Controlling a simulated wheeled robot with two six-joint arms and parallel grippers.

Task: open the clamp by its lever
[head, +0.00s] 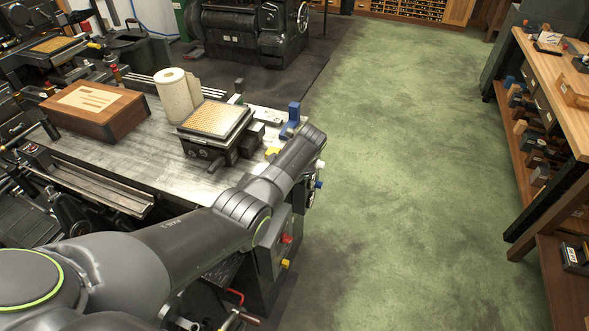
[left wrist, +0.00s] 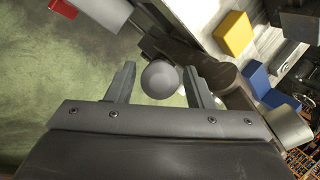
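My left gripper (left wrist: 159,85) is open in the left wrist view, its two dark fingers apart. A round grey ball knob (left wrist: 159,79) shows between the fingers, with a narrow gap on each side. It looks like the end of a lever, but I cannot tell its depth relative to the fingertips. A dark bar (left wrist: 200,66) lies behind it to the right. I cannot make out the clamp for certain. In the head view my left arm reaches to the bench's right end and hides its own gripper and the knob. My right gripper is not in view.
A paper roll (head: 174,94), a wooden case (head: 93,108) and a perforated block (head: 215,118) stand on the metal bench (head: 150,163). Yellow (left wrist: 233,33) and blue (left wrist: 254,80) blocks lie close to the right finger. The green floor (head: 425,150) to the right is clear.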

